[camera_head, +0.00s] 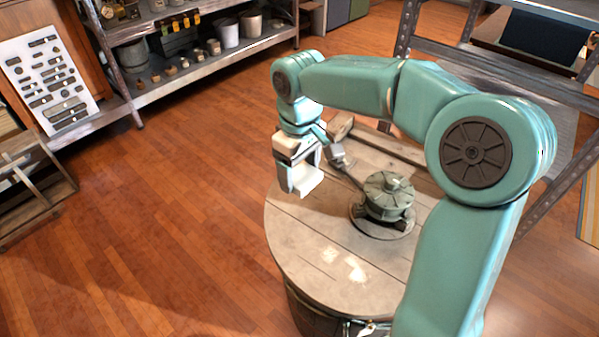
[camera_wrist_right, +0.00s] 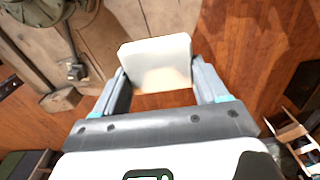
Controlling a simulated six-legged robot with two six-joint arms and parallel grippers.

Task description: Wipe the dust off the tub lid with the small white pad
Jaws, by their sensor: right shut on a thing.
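The tub lid (camera_head: 300,234) is a round top of pale wooden planks in the middle of the head view. It also shows at upper left in the wrist view (camera_wrist_right: 118,37). Pale dust patches (camera_head: 350,268) lie on its near part. My right gripper (camera_head: 300,163) is shut on the small white pad (camera_head: 306,183), near the lid's left edge; the pad also shows between the fingers in the wrist view (camera_wrist_right: 157,62). I cannot tell whether the pad touches the lid. The left gripper is not in view.
A green-grey metal device (camera_head: 388,197) with a lever arm stands on the lid, right of the pad. A wooden beam (camera_head: 385,148) lies behind it. Metal shelving (camera_head: 210,55) with pots stands at the back left. The wooden floor (camera_head: 160,200) left of the tub is clear.

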